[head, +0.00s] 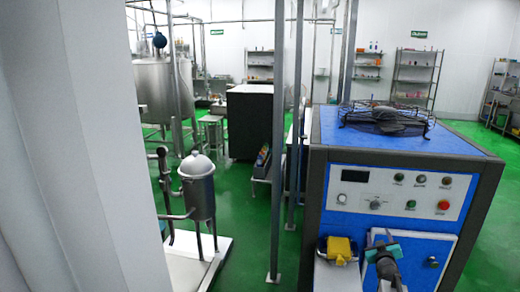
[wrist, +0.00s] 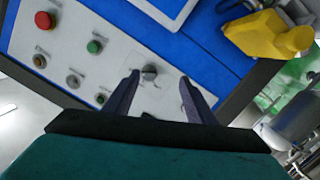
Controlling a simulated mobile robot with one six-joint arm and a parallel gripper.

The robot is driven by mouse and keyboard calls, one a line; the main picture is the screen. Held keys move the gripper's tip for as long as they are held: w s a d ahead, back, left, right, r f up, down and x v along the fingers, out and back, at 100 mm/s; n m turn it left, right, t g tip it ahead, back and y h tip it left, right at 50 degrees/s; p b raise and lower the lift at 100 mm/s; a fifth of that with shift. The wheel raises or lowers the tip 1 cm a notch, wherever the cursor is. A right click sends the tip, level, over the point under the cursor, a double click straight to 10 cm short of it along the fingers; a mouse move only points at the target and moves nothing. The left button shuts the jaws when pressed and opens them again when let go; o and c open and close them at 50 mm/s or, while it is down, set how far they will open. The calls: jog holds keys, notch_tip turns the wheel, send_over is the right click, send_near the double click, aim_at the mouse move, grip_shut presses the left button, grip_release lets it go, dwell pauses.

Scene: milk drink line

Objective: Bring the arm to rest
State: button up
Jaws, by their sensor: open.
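My gripper (wrist: 160,76) is open, with its two dark fingers spread apart in the wrist view. A dark rotary knob (wrist: 149,71) on the control panel appears between the fingertips; I cannot tell whether they touch it. Nothing is seen held. In the head view my gripper (head: 381,240) is in front of the blue machine (head: 320,220), below its panel (head: 398,192). The same knob (head: 375,205) shows above it there.
A red button (wrist: 43,20) and a green button (wrist: 94,46) sit near the fingers. A yellow object (head: 340,247) sticks out at the machine's lower left front. A wire rack (head: 365,120) lies on top. Metal posts (head: 278,150) stand left; green floor (head: 248,235) is open there.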

jog(key=s+a+f+m+g+y, duration=0.25)
jog(key=s+a+f+g, duration=0.8)
jog(key=a+f, duration=0.55)
jog(key=s+a+f+g+y, duration=0.3)
jog(key=s+a+g, duration=0.2)
jog(key=s+a, duration=1.45)
jog(key=s+f+g, duration=0.3)
jog(key=s+f, duration=0.6)
jog(key=s, duration=0.4)
jog(key=s+f+n+g, duration=0.1)
jog(key=s+f+g, duration=0.2)
jog(key=s+f, duration=0.6)
jog(key=s+d, duration=0.1)
jog(key=s, duration=0.3)
jog(key=shift+s+f, duration=0.15)
jog(key=shift+s, duration=0.05)
jog(key=shift+c, duration=0.2)
